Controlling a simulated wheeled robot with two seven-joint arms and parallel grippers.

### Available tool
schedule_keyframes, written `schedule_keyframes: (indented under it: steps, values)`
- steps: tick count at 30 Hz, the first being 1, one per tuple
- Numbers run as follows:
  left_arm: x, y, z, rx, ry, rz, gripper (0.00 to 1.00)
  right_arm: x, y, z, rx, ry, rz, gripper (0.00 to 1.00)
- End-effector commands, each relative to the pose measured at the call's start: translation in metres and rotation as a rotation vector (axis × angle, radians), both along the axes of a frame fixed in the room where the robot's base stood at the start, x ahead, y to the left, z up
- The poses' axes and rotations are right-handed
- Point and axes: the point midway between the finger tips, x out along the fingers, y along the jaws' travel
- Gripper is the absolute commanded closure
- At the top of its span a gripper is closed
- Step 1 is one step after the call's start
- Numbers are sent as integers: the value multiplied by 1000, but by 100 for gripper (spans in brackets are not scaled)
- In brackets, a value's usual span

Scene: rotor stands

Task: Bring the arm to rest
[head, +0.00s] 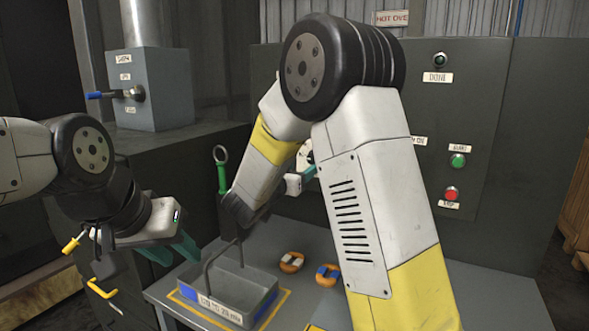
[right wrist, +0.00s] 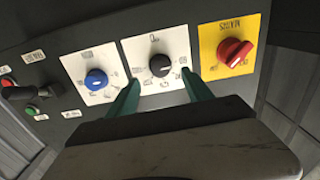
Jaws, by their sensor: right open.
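My right arm crosses the middle of the head view, and my right gripper (head: 308,172) is partly hidden behind it, close to the dark panel. In the right wrist view my right gripper (right wrist: 161,82) is open, with its teal fingertips on either side of the black knob (right wrist: 160,65). I cannot tell whether they touch the knob or its white plate. Nothing is held there. My left gripper (head: 172,250) is at the left, beside the grey tray (head: 212,303), with its two teal fingers apart and empty.
A blue knob (right wrist: 95,79) and a red switch on yellow (right wrist: 235,53) flank the black knob. Two small orange-ringed parts (head: 291,262) (head: 328,274) lie on the bench. The tray has a tall handle. A lever box (head: 150,90) and a green-handled tool (head: 221,170) stand behind.

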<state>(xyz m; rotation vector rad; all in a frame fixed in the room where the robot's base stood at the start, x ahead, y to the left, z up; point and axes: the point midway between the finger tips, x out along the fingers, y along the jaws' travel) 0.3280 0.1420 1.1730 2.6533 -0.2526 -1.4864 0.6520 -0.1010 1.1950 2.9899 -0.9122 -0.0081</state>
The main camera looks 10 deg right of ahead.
Motion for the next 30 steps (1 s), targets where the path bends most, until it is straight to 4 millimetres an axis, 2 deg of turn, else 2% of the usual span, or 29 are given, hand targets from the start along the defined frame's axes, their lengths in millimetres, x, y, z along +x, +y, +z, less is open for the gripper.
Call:
schedule_keyframes:
  steps: [7, 11, 14, 17, 20, 21, 26, 27, 30]
  values:
    - [0, 0, 0, 0, 0, 0, 64, 6, -2, 8, 77, 10, 78, 41]
    - [0, 0, 0, 0, 0, 0, 64, 9, 4, 24, 225, 47, 260, 41]
    - [0, 0, 0, 0, 0, 0, 64, -5, 14, 39, 336, 101, 432, 41]
    - [0, 0, 0, 0, 0, 0, 64, -33, 24, 49, 411, 180, 588, 41]
    - [0, 0, 0, 0, 0, 0, 64, -74, 30, 53, 454, 286, 713, 41]
    - [0, 0, 0, 0, 0, 0, 64, -93, 30, 52, 463, 334, 753, 41]
    - [0, 0, 0, 0, 0, 0, 64, -182, 17, 33, 459, 567, 835, 41]
    - [0, 0, 0, 0, 0, 0, 64, -205, 11, 25, 454, 629, 834, 41]
    - [0, 0, 0, 0, 0, 0, 64, -256, -9, 6, 434, 770, 802, 41]
